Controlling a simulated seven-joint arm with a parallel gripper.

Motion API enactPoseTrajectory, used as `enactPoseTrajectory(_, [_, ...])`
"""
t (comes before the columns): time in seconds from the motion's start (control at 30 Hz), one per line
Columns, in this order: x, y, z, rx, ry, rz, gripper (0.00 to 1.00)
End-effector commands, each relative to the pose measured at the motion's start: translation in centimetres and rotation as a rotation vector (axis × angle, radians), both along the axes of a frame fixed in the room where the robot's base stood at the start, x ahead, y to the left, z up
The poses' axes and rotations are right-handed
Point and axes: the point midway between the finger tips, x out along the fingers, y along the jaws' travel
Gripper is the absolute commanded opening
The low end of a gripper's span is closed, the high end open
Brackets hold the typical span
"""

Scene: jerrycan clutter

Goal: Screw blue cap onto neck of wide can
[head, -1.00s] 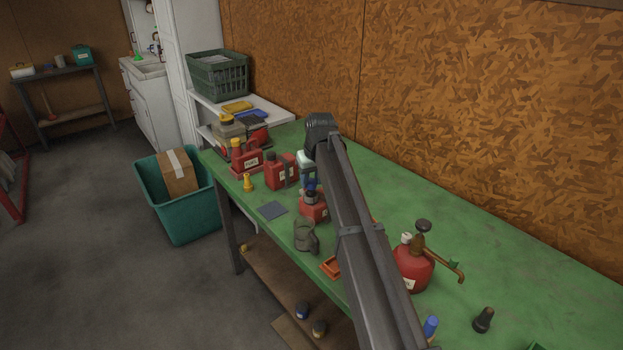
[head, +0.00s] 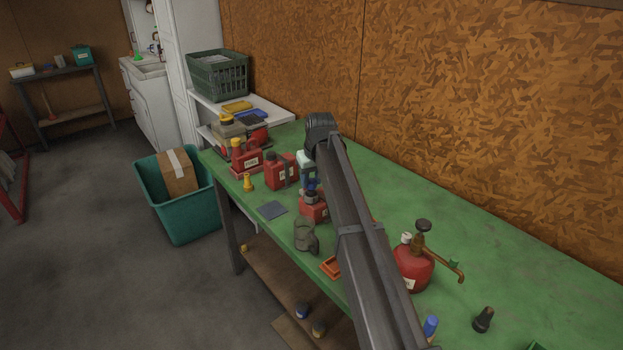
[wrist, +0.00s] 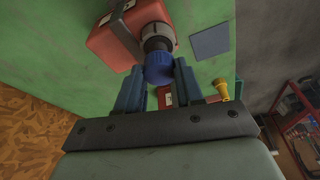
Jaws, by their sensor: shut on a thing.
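The blue cap (wrist: 158,70) is between the two fingertips of my gripper (wrist: 159,66) in the wrist view, and the gripper is shut on it. A red can (wrist: 120,33) lies just beyond, with a pale collar and dark neck (wrist: 155,40) facing the cap. The cap is lined up with the neck and looks close against it; I cannot tell whether it is threaded on. In the head view the red can (head: 314,209) stands upright on the bench under my gripper (head: 313,182), and my arm hides part of it.
On the green bench (head: 550,270), red cans (head: 280,172) and a yellow nozzle (head: 248,183) stand to the left. A clear mug (head: 304,237), grey pad (head: 272,209) and orange tray (head: 331,267) are nearer. A red sprayer (head: 414,268) stands right. The back right is clear.

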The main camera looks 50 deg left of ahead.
Motion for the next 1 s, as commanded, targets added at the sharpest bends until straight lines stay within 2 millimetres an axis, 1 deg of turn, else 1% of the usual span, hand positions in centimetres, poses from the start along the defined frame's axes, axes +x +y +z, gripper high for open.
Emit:
enactPoseTrajectory(0.9, [0.0,0.0,-1.8,-0.001,0.0,0.0,0.09])
enactPoseTrajectory(0.93, [0.0,0.0,-1.8,0.0,0.0,0.0,0.37])
enactPoseTrajectory(1.0, [0.0,0.0,-1.8,0.0,0.0,0.0,0.44])
